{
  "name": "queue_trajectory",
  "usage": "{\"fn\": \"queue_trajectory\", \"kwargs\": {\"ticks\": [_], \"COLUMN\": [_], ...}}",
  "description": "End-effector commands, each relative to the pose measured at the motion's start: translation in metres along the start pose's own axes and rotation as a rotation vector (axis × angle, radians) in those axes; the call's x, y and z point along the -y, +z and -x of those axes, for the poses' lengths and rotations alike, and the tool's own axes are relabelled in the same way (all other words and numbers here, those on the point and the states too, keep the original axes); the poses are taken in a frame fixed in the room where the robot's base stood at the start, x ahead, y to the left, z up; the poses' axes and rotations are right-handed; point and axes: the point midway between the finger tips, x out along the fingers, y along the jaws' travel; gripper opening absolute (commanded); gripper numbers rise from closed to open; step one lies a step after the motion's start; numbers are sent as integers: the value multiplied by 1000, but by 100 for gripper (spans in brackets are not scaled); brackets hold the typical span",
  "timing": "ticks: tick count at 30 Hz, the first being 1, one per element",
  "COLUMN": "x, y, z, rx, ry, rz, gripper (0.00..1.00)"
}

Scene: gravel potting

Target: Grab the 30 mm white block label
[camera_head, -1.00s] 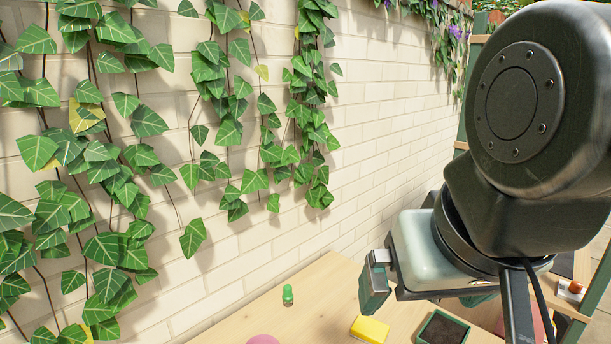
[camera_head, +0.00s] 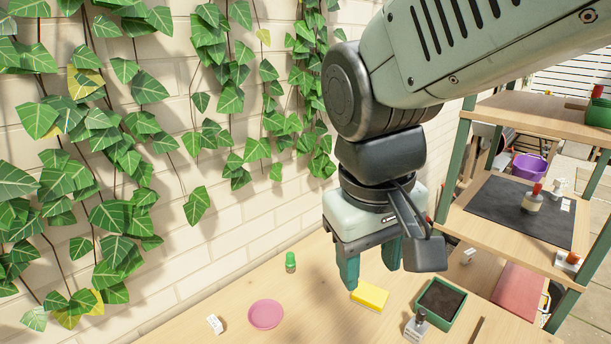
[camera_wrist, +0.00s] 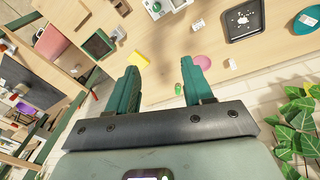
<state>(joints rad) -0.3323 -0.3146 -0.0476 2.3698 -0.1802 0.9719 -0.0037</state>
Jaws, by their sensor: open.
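A small white block label (camera_head: 214,324) with dark marks lies on the wooden bench, left of a pink disc, in the head view. A white block also shows beside that disc in the wrist view (camera_wrist: 232,64). Another white block (camera_wrist: 198,24) lies further back there, and one more (camera_head: 468,256) is at the bench's right in the head view. I cannot read which is 30 mm. My gripper (camera_head: 369,268) is open and empty, fingers pointing down above the bench behind the yellow sponge, apart from the blocks. Its fingers also show in the wrist view (camera_wrist: 167,72).
The pink disc (camera_head: 266,314), green peg-like piece (camera_head: 290,262), yellow sponge (camera_head: 370,296) and green soil tray (camera_head: 459,312) sit on the bench. A dark-knobbed stamp-like item (camera_head: 416,326) stands in front. Shelves (camera_head: 535,112) rise at right; an ivy-covered brick wall backs the bench.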

Motion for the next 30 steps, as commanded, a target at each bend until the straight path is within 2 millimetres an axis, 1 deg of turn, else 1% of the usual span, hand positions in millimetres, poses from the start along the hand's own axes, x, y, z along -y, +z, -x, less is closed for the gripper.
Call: {"fn": "queue_trajectory", "kwargs": {"ticks": [1, 7, 11, 14, 18, 20, 24, 30], "x": [10, 47, 75, 97, 128, 140, 166, 193], "y": [-9, -36, -46, -50, -50, -47, -39, -21], "z": [-14, -67, -105, -135, -178, -196, -239, -298], "rx": [69, 294, 427, 521, 637, 683, 772, 861], "ry": [15, 123, 225, 320, 478, 555, 754, 1074], "rz": [78, 368, 562, 712, 923, 1012, 1217, 1484], "gripper": [51, 51, 51, 51, 51, 51, 51, 51]}}
